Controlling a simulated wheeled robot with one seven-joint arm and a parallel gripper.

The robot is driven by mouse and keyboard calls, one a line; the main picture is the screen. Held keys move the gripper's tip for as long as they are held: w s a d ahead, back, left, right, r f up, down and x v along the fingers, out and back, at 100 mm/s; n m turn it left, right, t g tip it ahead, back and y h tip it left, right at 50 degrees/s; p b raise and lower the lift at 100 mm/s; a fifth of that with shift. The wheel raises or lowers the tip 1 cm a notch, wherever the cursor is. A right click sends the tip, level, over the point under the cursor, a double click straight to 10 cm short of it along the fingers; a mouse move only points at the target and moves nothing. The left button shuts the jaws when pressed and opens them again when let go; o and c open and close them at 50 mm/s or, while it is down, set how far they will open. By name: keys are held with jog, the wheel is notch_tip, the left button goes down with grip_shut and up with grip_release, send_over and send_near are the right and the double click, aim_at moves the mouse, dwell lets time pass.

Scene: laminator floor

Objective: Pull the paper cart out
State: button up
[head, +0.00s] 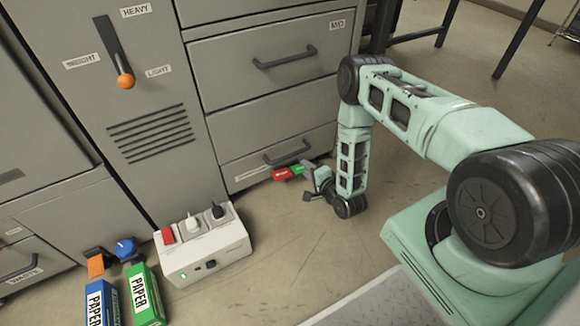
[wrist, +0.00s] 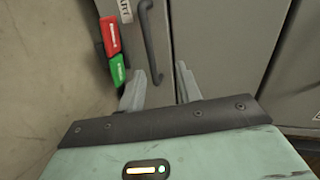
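The paper cart appears to be the low grey front (head: 240,172) at the bottom of the right cabinet in the head view. It sits flush with the cabinet, and its label is too small to read. A dark bar handle (head: 287,151) crosses it. In the wrist view, the handle (wrist: 150,42) runs up the picture beside a partly cut-off label (wrist: 122,10). My gripper (head: 306,180) is low in front of this cabinet. In the wrist view, its two grey fingers (wrist: 160,82) are apart, with the handle's lower end showing between them; I cannot tell how deep it lies.
A red and green switch block (head: 287,172) is close beside my gripper. A white socket box (head: 205,250) with plugs stands on the floor, near blue (head: 98,303) and green (head: 145,295) paper packs. Floor before the cabinet is mostly clear. Dark table legs (head: 515,40) stand behind right.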

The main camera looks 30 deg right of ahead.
aim_at(290, 156)
notch_tip(290, 156, down, 3)
jog(key=s+d+m+b, duration=0.1)
jog(key=s, duration=0.1)
jog(key=shift+t, duration=0.4)
jog(key=b+x, duration=0.2)
jog(key=x, duration=0.3)
jog(key=b+x, duration=0.2)
jog(key=x, duration=0.3)
jog(key=b+x, duration=0.2)
jog(key=x, duration=0.3)
jog(key=shift+w+d+f, duration=0.25)
jog(key=shift+d, duration=0.05)
jog(key=shift+w, duration=0.6)
grip_shut()
